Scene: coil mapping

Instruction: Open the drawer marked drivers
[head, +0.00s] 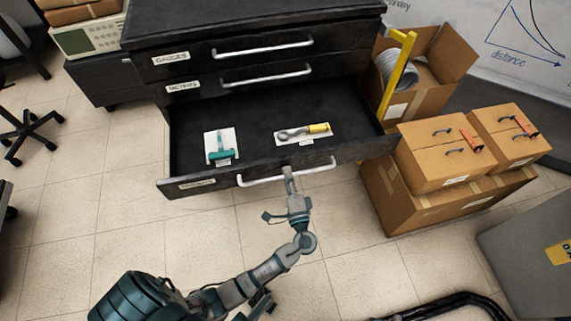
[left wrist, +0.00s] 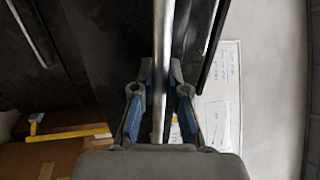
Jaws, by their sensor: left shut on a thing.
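The black cabinet has an open bottom drawer (head: 188,187) pulled well out toward me; its front label is too small to read. Inside lie a teal-handled tool (head: 220,150) on a white card and a yellow-handled tool (head: 317,128) on another card. My left gripper (head: 289,177) is shut on the drawer's silver handle (head: 255,182). In the left wrist view the handle (left wrist: 162,60) runs between the two fingers (left wrist: 160,105). The two drawers above, labelled "gauges" (head: 172,57) and what looks like "meters" (head: 183,87), are closed. My right gripper is not in view.
Cardboard boxes (head: 440,155) stand on the floor right of the drawer, near its corner. An open box with a cable coil (head: 398,72) and a yellow post (head: 398,70) are behind them. A whiteboard (head: 510,35) is at the back right. Tiled floor (head: 200,245) is clear in front.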

